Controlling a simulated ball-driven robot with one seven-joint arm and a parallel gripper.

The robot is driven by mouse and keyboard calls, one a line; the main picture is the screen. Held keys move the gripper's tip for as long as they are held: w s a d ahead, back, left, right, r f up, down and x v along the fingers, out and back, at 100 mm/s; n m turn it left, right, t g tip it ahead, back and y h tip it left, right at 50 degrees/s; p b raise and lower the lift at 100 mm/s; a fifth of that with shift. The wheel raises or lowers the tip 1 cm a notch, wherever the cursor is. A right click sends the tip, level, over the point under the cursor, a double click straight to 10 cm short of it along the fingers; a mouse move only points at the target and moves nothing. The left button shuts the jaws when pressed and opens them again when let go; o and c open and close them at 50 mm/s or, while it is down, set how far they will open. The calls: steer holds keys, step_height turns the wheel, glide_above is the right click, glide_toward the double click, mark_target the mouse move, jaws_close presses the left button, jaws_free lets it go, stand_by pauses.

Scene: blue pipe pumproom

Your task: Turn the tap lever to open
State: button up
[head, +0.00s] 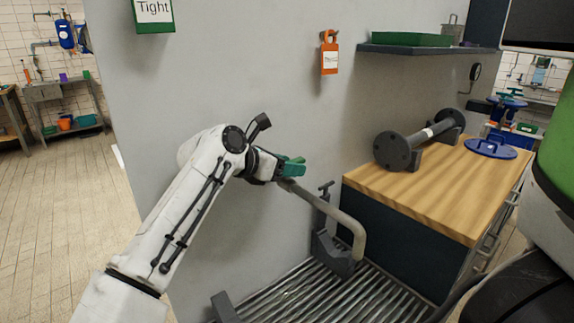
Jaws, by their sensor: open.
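My gripper (284,167) is at the middle of the head view, in front of the grey wall, and its jaws are open. Green parts show at its end; I cannot tell whether they are my fingertips or the tap lever. A grey bent pipe (325,207), which looks like the tap's spout, starts just below and right of my gripper and curves down over a slatted grate. My gripper overlaps the pipe's upper end in the picture; contact cannot be told. The tap body and any separate lever are hidden or not distinguishable.
A dark clamp-like fixture (336,254) with a small T-handle stands on the grate (307,295). An orange tag (330,58) hangs on the wall. Open floor lies left.

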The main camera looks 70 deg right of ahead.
steer(key=shift+c, duration=0.2)
jaws_close()
